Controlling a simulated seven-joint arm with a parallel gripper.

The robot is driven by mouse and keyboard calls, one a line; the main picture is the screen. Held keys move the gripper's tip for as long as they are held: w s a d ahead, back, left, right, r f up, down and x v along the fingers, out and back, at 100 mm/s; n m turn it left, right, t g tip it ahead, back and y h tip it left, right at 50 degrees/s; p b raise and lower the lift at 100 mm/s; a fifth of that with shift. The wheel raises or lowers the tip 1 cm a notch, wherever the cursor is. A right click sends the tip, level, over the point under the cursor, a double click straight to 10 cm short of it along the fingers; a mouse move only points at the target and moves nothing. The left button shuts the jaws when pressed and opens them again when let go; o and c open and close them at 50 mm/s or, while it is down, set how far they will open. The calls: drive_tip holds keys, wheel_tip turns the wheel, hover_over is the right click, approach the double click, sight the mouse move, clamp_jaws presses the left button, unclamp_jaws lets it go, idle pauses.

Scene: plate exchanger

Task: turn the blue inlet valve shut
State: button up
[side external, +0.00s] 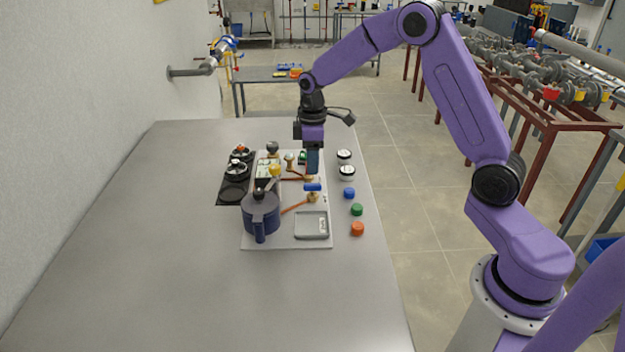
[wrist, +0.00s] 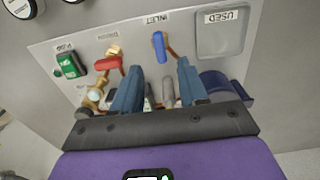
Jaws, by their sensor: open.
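The blue inlet valve handle (wrist: 160,47) shows in the wrist view beside the label INLET, and its long side runs up and down the picture there. In the side view the blue handle (side external: 312,187) lies crosswise on a brass body, with a copper pipe leading off to the left. My gripper (side external: 313,170) points down above the panel, just behind the blue handle in that view. In the wrist view my gripper (wrist: 157,68) has its two blue fingers apart with nothing held between them. The handle is beyond the fingertips, apart from them.
A red drain handle (wrist: 108,62) and a green switch (wrist: 67,64) are left of the inlet. A tray marked USED (wrist: 222,33) is at right. A dark blue pot (side external: 261,215) stands at the panel's left. Blue, green and orange caps (side external: 357,209) line the right.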

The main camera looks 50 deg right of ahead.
sight(312, 184)
wheel_tip(312, 184, down, 7)
drive_tip(key=shift+r, duration=0.2)
clamp_jaws()
